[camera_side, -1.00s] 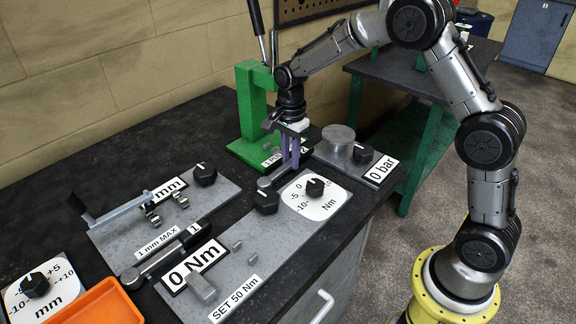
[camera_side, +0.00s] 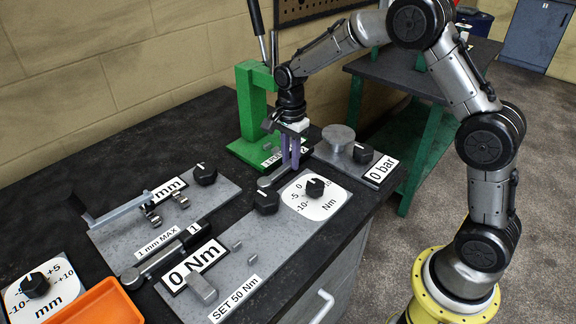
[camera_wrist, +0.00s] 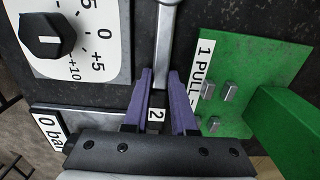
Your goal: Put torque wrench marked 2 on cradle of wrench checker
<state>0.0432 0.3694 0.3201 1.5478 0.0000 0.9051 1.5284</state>
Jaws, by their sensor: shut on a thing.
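The torque wrench marked 2 lies on the dark bench between the wrench checker and the green stand; its metal shaft (camera_wrist: 166,50) and its white label 2 (camera_wrist: 156,114) show in the wrist view. The wrench checker (camera_side: 240,235) is a grey plate with 0 Nm and SET 50 Nm labels. Its cradle appears to be the raised blocks (camera_side: 201,290), and no wrench lies on them.
Torque wrench 1 (camera_side: 160,257) lies left of the checker. A green stand (camera_side: 250,110) rises close behind my gripper. A 0 bar plate (camera_side: 355,158) with a round pad is at right. A grey plate with posts (camera_side: 150,215) and an orange tray (camera_side: 100,303) are at left.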

